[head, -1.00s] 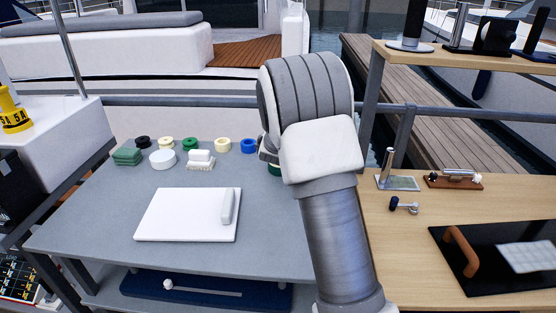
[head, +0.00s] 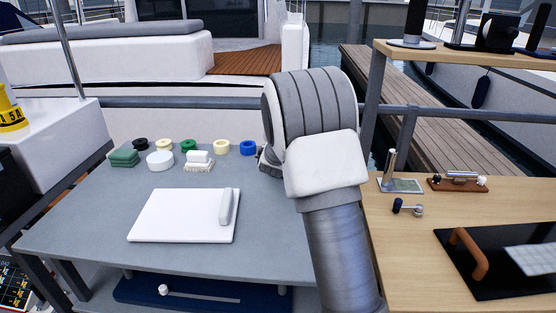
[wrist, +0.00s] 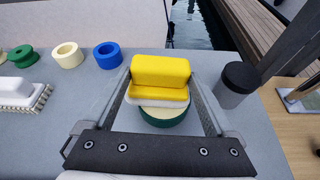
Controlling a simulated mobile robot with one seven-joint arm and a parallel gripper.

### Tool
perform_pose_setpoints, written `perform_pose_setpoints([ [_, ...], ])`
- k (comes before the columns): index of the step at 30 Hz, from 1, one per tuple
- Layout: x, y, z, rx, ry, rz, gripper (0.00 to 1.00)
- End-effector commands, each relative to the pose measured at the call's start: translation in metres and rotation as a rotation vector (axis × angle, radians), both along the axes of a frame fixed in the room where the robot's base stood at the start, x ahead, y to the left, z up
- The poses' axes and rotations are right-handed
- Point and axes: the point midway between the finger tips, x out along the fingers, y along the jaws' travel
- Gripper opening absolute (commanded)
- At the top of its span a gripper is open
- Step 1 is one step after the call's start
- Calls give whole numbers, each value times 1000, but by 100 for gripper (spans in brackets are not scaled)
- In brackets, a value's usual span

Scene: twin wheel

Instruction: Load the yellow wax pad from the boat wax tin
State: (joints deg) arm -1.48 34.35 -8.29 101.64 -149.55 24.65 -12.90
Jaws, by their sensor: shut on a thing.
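The yellow wax pad (wrist: 160,72) is a yellow block with a pale underside, in the middle of the wrist view. My gripper (wrist: 161,80) has one finger on each side of the pad and is shut on it. A round green tin (wrist: 168,118), which looks like the boat wax tin, is directly below the pad on the grey table. The pad covers most of the tin's top, and I cannot tell whether they touch. In the head view my arm hides the gripper, pad and tin.
A dark-lidded grey jar (wrist: 236,84) stands close to my right finger. Blue (wrist: 108,54) and cream (wrist: 67,55) rings and a white brush (wrist: 22,94) lie left. A white board (head: 182,216) lies on the grey table (head: 90,228). A wooden table (head: 408,262) adjoins on the right.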

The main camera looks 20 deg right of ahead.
Motion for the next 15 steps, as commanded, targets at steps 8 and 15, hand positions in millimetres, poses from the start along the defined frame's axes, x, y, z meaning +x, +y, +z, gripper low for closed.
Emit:
perform_pose_setpoints([
  [8, 0, 0, 0, 0, 0, 0, 34],
  [15, 0, 0, -3, 0, 0, 0, 34],
])
